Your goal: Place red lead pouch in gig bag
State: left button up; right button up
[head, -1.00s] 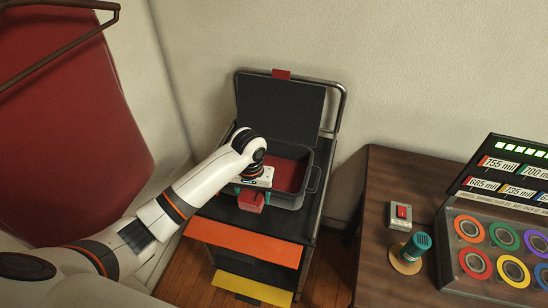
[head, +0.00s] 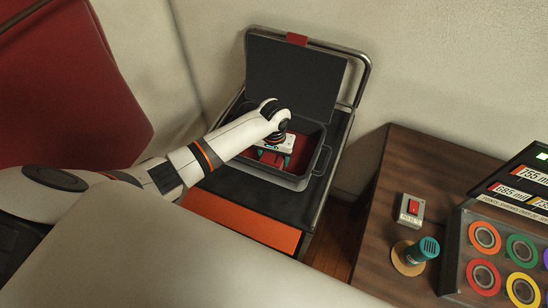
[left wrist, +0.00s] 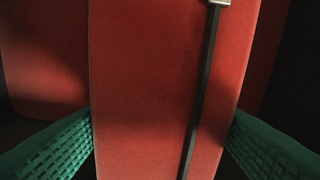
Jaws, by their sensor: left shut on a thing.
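The gig bag is a dark case with its lid (head: 293,82) standing open, and its body (head: 262,174) is lined in red. My left gripper (head: 272,157) is inside the opening of the bag, pointing down, with green fingers. It is shut on the red lead pouch (left wrist: 140,95), which fills the middle of the left wrist view and has a dark strip with a metal end running down it. In the head view the pouch is mostly hidden by the gripper and blends with the red lining. I cannot tell whether it touches the bag's floor. My right gripper is out of view.
The bag sits on a dark cart with a metal rail (head: 362,82) and an orange drawer front (head: 243,222). A wooden table (head: 375,205) to the right holds a red-switch box (head: 412,209), a teal-topped tool (head: 424,249) and a panel of coloured rings.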

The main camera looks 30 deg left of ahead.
aim_at(274, 155)
pick_arm(q)
jog(key=shift+f, duration=1)
jog(key=o, duration=1)
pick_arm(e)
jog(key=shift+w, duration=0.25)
pick_arm(q)
jog(key=shift+o, duration=0.2)
notch_tip(274, 155, up, 12)
jog(key=shift+r, duration=0.2)
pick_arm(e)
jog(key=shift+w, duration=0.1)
pick_arm(q)
jog(key=shift+f, duration=0.1)
